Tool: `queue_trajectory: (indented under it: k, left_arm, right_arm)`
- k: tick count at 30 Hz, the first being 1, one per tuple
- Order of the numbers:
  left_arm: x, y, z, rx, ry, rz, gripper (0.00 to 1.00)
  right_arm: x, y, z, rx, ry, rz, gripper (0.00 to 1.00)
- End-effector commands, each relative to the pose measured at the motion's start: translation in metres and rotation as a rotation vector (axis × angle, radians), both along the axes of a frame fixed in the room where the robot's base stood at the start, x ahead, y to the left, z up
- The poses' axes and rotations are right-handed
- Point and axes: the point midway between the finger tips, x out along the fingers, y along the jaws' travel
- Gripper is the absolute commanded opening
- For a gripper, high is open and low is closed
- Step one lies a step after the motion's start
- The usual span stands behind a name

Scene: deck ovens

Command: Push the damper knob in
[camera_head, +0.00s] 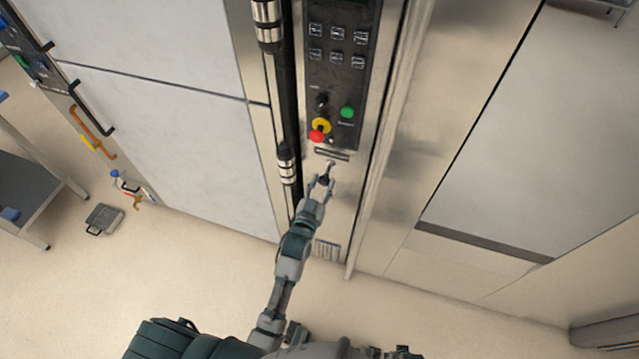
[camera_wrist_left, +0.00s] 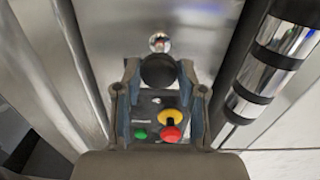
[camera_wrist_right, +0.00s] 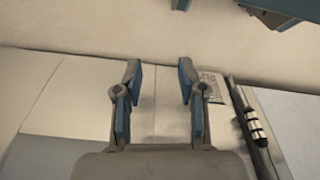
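The damper knob (camera_wrist_left: 158,70) is a round black knob in the left wrist view, with a shiny chrome piece just above it. In the head view the knob (camera_head: 325,179) is small and dark, on a stem below the control panel. My left gripper (camera_head: 321,184) is at the knob. In the left wrist view the left gripper (camera_wrist_left: 158,74) is open, with the knob between its fingertips. I cannot tell whether the fingers touch it. My right gripper (camera_wrist_right: 159,75) is open and empty in the right wrist view, facing the lower steel front and the floor.
The control panel (camera_head: 336,75) with a green button (camera_head: 347,111), a yellow-collared red button (camera_head: 317,136) and several keys is just above. A vertical dark handle bar (camera_head: 285,100) with chrome bands runs close on the left.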

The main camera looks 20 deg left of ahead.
Motion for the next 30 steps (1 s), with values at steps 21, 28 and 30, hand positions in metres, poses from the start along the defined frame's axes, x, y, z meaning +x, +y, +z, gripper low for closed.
queue_trajectory:
  k: [21,28,30]
  left_arm:
    - [0.027,0.007,0.000,0.007,-0.001,0.015,0.00]
    - [0.027,0.007,0.000,0.007,-0.001,0.014,0.63]
    - [0.027,0.008,0.000,0.006,-0.001,0.014,0.63]
  right_arm:
    - [-0.001,-0.010,-0.016,-0.016,-0.002,0.002,0.40]
    - [-0.001,-0.009,-0.016,-0.015,-0.002,0.003,0.40]
    - [-0.001,-0.009,-0.016,-0.015,-0.002,0.003,0.40]
